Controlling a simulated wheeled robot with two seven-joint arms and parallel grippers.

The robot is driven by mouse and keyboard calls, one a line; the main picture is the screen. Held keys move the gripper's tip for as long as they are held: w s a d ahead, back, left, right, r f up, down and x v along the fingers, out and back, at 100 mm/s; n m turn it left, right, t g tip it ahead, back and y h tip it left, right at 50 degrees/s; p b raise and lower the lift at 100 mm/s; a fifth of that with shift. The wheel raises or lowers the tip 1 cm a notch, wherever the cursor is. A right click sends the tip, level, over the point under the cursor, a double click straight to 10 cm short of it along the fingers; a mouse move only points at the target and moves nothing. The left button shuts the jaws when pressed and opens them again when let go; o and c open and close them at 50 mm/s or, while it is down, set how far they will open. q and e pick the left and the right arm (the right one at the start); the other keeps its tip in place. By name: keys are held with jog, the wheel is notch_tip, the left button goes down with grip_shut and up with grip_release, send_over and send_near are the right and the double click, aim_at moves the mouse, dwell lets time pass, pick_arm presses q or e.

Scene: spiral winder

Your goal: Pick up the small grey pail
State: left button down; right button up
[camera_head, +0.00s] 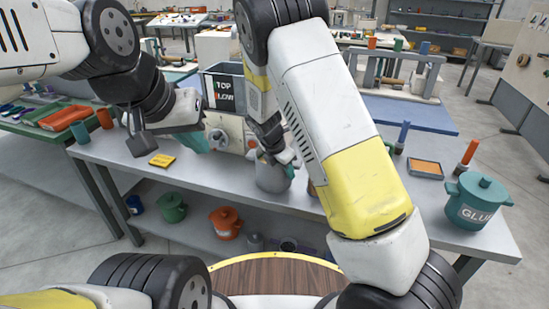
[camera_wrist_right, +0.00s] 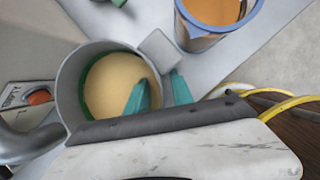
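The small grey pail (camera_head: 272,177) stands upright on the grey worktable (camera_head: 225,188) in the head view, under my right gripper (camera_head: 284,162). The right wrist view shows the pail (camera_wrist_right: 68,90) from above, round and open, with a green line inside and a beige content. The teal fingers of my right gripper (camera_wrist_right: 160,88) are apart at the pail's right rim; one reaches inside and the other is outside. Whether they touch the wall is unclear. My left gripper (camera_head: 187,125) is over the table's left part, away from the pail; its finger gap is unclear.
A blue-rimmed container with orange content (camera_wrist_right: 215,25) stands close to the pail. A winder machine (camera_head: 228,132) is behind it. A teal glue pot (camera_head: 477,200) stands at the right. A yellow block (camera_head: 162,160) lies at the left. Several pots sit on the shelf below.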

jog(key=shift+f, duration=0.2)
grip_shut()
jog(key=shift+w+r, duration=0.15)
dwell(1.2)
